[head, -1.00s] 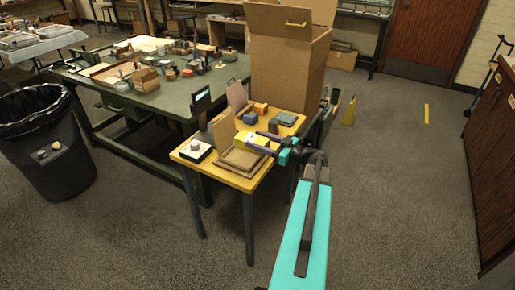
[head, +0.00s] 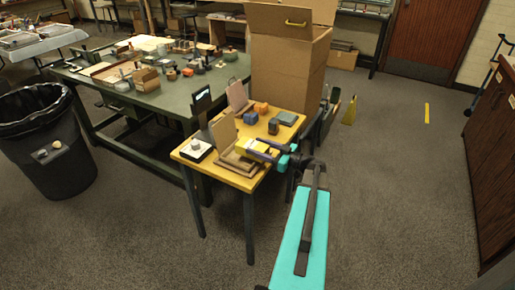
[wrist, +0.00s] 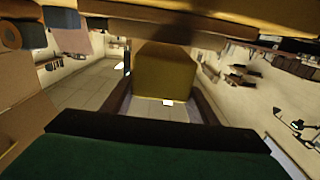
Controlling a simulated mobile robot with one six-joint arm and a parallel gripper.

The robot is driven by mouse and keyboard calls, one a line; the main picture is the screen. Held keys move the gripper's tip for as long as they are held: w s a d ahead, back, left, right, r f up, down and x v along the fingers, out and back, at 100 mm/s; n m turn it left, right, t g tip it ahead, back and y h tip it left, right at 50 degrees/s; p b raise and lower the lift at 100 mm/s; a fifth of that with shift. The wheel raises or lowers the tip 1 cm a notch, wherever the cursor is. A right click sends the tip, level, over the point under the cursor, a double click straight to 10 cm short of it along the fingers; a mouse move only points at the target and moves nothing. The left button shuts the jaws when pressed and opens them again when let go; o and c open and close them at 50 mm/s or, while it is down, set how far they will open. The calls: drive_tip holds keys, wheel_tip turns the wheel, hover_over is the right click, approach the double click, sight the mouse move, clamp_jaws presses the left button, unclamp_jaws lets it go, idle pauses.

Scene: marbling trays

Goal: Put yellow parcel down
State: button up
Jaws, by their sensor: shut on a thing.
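The yellow parcel (head: 250,147) is held at the tips of my gripper (head: 262,150), over the right part of a shallow wooden tray (head: 230,161) on the small yellow table (head: 181,154). In the wrist view the yellow parcel (wrist: 165,75) sits between the two dark fingers of my gripper (wrist: 160,100), which are shut on it. I cannot tell whether the parcel's underside touches the tray.
The table also bears a tan upright panel (head: 225,137), a white block with a round knob (head: 196,150), blue and orange blocks (head: 261,108) and a dark small pot (head: 273,126). A tall cardboard box (head: 290,75) stands behind.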

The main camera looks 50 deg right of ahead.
drive_tip(key=shift+f, duration=0.45)
drive_tip(key=o, duration=1.3)
drive_tip(key=shift+r, duration=0.1)
drive_tip(key=shift+s+r, duration=0.1)
drive_tip(key=shift+r, duration=0.35)
drive_tip(key=b+v, duration=0.1)
drive_tip(key=v, duration=1.1)
drive_tip(key=shift+b, duration=0.3)
drive_tip(key=shift+f, duration=0.15)
